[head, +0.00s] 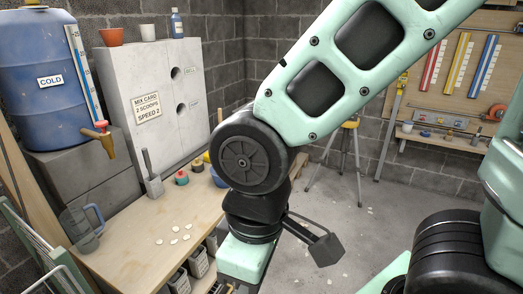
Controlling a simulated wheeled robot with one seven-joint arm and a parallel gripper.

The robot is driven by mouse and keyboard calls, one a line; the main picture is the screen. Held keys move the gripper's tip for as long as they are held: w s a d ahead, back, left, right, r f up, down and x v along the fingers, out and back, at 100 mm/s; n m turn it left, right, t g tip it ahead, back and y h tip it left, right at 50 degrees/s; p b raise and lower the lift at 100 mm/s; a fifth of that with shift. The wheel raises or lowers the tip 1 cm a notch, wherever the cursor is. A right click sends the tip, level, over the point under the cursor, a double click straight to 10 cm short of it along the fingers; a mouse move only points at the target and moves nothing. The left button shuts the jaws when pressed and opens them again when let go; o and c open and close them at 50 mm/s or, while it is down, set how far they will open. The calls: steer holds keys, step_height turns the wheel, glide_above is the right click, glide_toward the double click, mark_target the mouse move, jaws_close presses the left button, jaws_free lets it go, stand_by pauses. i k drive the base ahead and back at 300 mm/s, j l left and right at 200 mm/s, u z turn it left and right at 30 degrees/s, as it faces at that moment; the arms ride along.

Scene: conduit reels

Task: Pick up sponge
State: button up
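I cannot make out a sponge in the head view. A small yellow thing (206,157) sits at the back of the wooden workbench (135,245), partly behind my arm; it is too small to tell what it is. My arm comes in from the upper right and bends down in front of the bench's right side.
The bench holds a clear blue-handled jug (82,228), a grey scoop (150,175), small lidded jars (181,178), a blue bowl (217,178) and pale chips (175,240). A blue barrel (40,80) stands left. A tripod (345,160) stands behind; the floor (400,200) is mostly open.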

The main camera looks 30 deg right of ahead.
mark_target(206, 158)
steer(key=z, duration=0.35)
steer(key=u, duration=2.45)
steer(key=z, duration=2.4)
steer(key=u, duration=0.25)
steer(key=i+l+u, duration=0.2)
steer(key=u, duration=0.3)
steer(key=i+l+u, duration=0.2)
steer(key=l+u, duration=0.3)
steer(key=j, duration=0.15)
